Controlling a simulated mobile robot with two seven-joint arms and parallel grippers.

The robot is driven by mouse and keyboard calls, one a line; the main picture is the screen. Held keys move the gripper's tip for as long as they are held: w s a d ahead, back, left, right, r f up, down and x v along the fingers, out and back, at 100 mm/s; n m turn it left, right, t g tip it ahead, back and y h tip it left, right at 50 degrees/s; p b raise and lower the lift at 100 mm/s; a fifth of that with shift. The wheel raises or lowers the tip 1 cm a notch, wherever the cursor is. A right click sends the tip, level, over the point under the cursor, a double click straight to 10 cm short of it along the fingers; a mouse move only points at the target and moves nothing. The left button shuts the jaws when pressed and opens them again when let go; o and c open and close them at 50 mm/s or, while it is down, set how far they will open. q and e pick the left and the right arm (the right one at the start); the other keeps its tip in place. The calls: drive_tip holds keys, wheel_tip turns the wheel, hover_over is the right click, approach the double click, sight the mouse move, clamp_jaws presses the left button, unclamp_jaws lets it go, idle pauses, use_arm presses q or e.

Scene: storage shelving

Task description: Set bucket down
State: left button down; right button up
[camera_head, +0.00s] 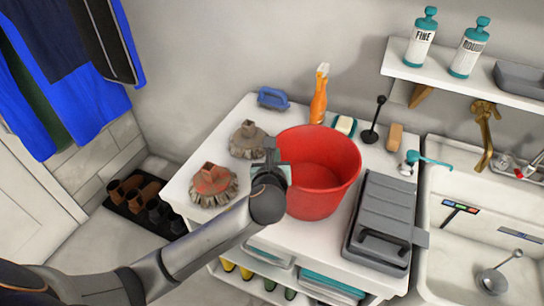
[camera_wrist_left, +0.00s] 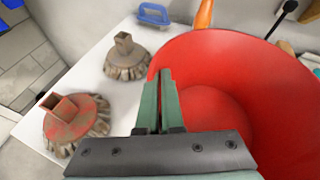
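A red bucket (camera_head: 325,185) is upright over the white shelf top, between the brushes and a grey case. I cannot tell whether its base touches the surface. My left gripper (camera_head: 271,150) is at the bucket's left rim. In the left wrist view, the green fingers of my left gripper (camera_wrist_left: 165,75) are close together on the rim of the bucket (camera_wrist_left: 225,60), pinching its wall. The bucket looks empty inside. My right gripper is not in view.
Two brush heads (camera_head: 213,186) (camera_head: 248,140) stand left of the bucket. A blue-handled brush (camera_head: 272,98), an orange spray bottle (camera_head: 319,95), a sponge (camera_head: 345,125) and a black plunger (camera_head: 371,134) stand behind. The grey case (camera_head: 385,220) lies right, beside the sink (camera_head: 475,230).

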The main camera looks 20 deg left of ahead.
use_arm(q)
drive_tip(key=c, duration=1.1)
unclamp_jaws()
drive_tip(key=shift+f, duration=0.1)
